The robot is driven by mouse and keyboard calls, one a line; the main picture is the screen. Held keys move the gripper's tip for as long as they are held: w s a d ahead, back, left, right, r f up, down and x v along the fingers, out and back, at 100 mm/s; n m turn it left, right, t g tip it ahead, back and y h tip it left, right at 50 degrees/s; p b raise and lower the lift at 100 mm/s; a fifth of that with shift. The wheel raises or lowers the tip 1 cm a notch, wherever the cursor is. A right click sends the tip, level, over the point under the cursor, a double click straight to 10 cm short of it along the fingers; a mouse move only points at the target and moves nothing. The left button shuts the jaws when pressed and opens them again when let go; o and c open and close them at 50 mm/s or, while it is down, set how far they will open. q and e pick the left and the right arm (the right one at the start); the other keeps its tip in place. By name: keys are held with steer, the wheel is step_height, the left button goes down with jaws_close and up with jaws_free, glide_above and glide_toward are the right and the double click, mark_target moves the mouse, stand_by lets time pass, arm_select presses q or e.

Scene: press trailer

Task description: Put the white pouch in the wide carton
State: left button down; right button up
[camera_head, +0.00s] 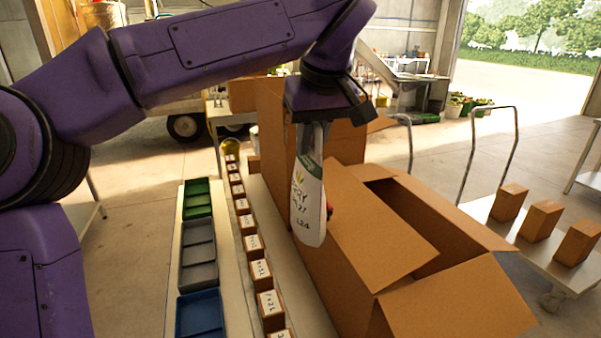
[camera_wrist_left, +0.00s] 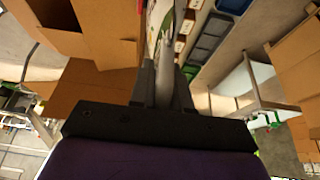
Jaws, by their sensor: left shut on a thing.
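The white pouch (camera_head: 308,195) has green print and dark lettering. It hangs upright from my left gripper (camera_head: 312,122), which is shut on its top edge. The wide carton (camera_head: 440,300) stands open to the right of the pouch, with its flaps folded out; one flap (camera_head: 375,215) is just right of the pouch. In the head view the pouch overlaps the carton's left side; I cannot tell its exact height above it. In the left wrist view the pouch (camera_wrist_left: 163,50) shows edge-on between the fingers (camera_wrist_left: 162,90). My right gripper is not in view.
A taller open carton (camera_head: 275,120) stands behind the pouch. A row of small labelled boxes (camera_head: 252,243) and green, grey and blue trays (camera_head: 199,265) lie to the left. A trolley (camera_head: 550,255) with small brown boxes (camera_head: 543,220) is at the right.

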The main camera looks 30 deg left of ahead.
arm_select(q)
step_height(320, 180, down, 27)
steer(key=b, duration=0.1)
steer(key=c, duration=1.1)
jaws_free()
steer(key=shift+s, duration=0.25)
